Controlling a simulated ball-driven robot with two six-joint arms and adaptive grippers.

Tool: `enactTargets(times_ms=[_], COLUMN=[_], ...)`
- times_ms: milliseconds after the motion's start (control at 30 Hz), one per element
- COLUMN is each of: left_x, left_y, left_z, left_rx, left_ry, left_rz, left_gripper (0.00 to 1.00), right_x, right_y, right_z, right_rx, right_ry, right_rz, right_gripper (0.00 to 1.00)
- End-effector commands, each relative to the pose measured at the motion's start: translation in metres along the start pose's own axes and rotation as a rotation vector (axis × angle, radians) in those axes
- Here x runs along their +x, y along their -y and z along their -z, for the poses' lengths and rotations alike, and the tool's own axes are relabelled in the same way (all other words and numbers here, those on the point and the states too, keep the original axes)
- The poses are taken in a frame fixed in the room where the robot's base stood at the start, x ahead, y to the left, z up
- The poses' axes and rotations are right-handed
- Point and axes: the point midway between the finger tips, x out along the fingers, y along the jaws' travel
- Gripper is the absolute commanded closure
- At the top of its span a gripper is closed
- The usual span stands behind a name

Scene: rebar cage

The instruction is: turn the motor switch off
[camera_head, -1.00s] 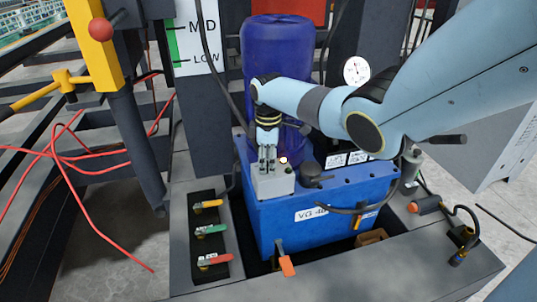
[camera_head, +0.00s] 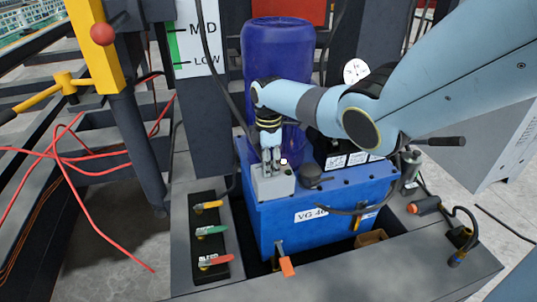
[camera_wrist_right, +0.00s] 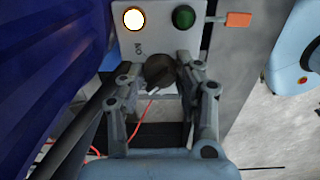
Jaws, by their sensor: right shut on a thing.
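The light grey switch box (camera_head: 272,186) sits on the front left of the blue motor unit (camera_head: 325,222). My right gripper (camera_head: 271,168) comes down from above onto the box. In the right wrist view its fingers stand on either side of a dark rotary switch knob (camera_wrist_right: 159,72) and are shut on it. The box face there (camera_wrist_right: 150,48) carries a brightly lit white lamp (camera_wrist_right: 134,18) and a dark green button (camera_wrist_right: 184,17). My left gripper is not in view.
A dark blue tank (camera_head: 277,85) stands close behind the gripper. Valve handles in yellow (camera_head: 208,205), green (camera_head: 211,230) and red (camera_head: 215,261) sit on a panel at the left. A round black cap (camera_head: 312,174) is just right of the box. Red cables (camera_head: 75,170) lie further left.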

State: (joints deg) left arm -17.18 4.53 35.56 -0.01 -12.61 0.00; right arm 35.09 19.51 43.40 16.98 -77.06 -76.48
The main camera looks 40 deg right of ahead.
Motion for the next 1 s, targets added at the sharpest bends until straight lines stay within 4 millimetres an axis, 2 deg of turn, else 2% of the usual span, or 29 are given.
enactTargets(times_ms=[167,200,333,600,733,867,1000], left_x=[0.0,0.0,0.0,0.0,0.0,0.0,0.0], left_y=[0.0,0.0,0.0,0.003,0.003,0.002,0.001], left_z=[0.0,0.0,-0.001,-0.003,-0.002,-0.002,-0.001], left_rx=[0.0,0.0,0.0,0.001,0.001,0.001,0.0], left_ry=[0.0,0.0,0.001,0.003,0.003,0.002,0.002], left_rz=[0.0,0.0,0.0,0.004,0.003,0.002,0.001], left_gripper=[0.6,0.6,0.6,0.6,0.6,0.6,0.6], right_x=[0.001,0.001,0.0,0.0,-0.008,-0.026,-0.06], right_y=[0.001,0.001,0.001,0.0,-0.001,-0.001,-0.001], right_z=[0.001,0.001,0.001,0.0,0.0,0.0,0.0], right_rx=[-0.001,-0.001,0.0,0.001,0.001,0.0,0.0], right_ry=[-0.002,-0.001,-0.001,0.0,0.0,0.0,0.0], right_rz=[0.002,0.003,0.002,0.001,-0.002,-0.004,-0.004], right_gripper=[0.99,0.61,0.44,0.43,0.43,0.43,0.43])
